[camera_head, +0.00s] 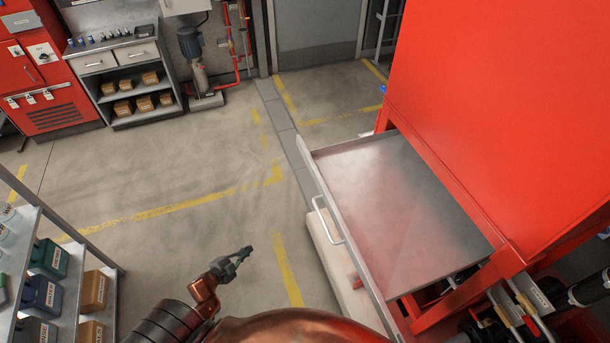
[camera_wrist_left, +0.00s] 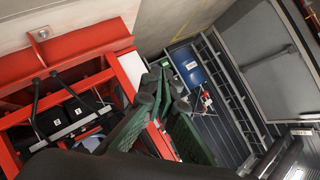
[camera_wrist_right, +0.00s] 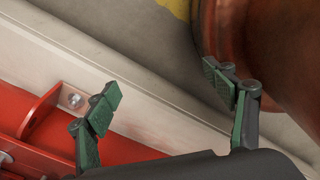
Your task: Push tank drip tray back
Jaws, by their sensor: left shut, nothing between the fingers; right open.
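The drip tray (camera_head: 385,200) is a flat grey metal tray. In the head view it sticks out to the left from under the big red tank (camera_head: 500,100). A pale bar handle (camera_head: 327,222) stands on its front edge. My left gripper (camera_head: 243,254) is shut and empty, over open floor left of the tray and apart from the handle. Its green-padded fingers also show in the left wrist view (camera_wrist_left: 163,85). My right gripper (camera_wrist_right: 165,88) is open and empty in the right wrist view, above a pale plinth edge and red frame. It cannot be made out in the head view.
A pale plinth (camera_head: 335,262) and the red tank frame (camera_head: 505,262) lie under and beside the tray. A shelf with bottles (camera_head: 45,270) stands at the lower left. A workbench (camera_head: 120,70) is at the back left. The floor (camera_head: 180,170) left of the tray is clear.

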